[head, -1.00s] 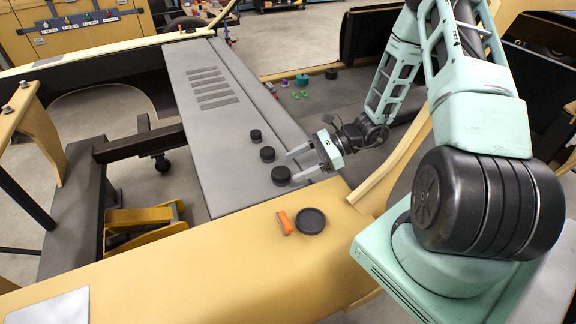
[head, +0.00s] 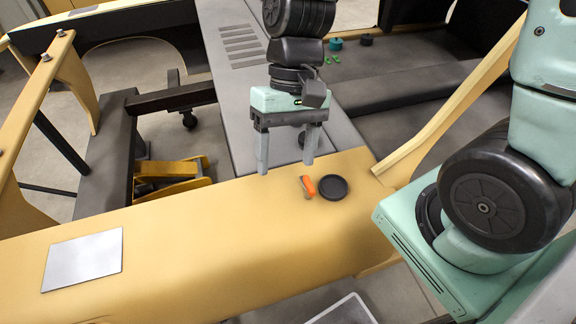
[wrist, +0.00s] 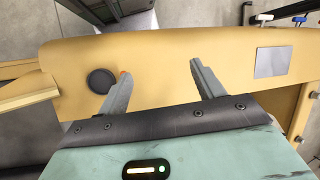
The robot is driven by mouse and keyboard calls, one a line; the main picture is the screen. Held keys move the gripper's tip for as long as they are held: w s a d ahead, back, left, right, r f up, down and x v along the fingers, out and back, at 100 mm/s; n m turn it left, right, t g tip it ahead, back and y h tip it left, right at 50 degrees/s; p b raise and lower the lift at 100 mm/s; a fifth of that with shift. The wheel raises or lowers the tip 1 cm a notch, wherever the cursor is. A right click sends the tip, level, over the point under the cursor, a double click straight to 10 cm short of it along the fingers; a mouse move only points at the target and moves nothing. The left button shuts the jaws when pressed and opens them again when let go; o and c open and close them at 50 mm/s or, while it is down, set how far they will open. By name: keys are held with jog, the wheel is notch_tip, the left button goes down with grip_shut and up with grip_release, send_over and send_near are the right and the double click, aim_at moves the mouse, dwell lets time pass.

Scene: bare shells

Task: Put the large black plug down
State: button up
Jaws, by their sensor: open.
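A large round black plug (head: 333,187) lies flat on the yellow beam. It also shows in the wrist view (wrist: 101,81), outside the finger on the picture's left. My gripper (head: 286,167) is open and empty, pointing down over the beam, left of the plug in the head view. In the wrist view my gripper (wrist: 161,70) has only bare yellow beam between its fingers. A smaller black plug (head: 302,141) on the grey panel is partly hidden behind my gripper. Any other plugs on that panel are hidden by my arm.
An orange item (head: 308,186) lies just left of the large plug, close to one finger. A pale square plate (head: 83,259) lies at the beam's left. The beam between is clear. A raised yellow rail (head: 450,105) rises on the right.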

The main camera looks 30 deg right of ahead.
jog(key=s+a+r+n+t+h, duration=0.2)
jog(key=s+a+r+n+t, duration=0.1)
jog(key=s+n, duration=0.3)
jog(key=shift+a+r+n+t, duration=0.15)
jog(key=shift+r+n+t, duration=0.15)
jog(key=shift+r+n, duration=0.5)
jog(key=shift+s+f, duration=0.1)
jog(key=shift+f, duration=0.2)
notch_tip(320, 180, down, 16)
jog(key=b, duration=1.6)
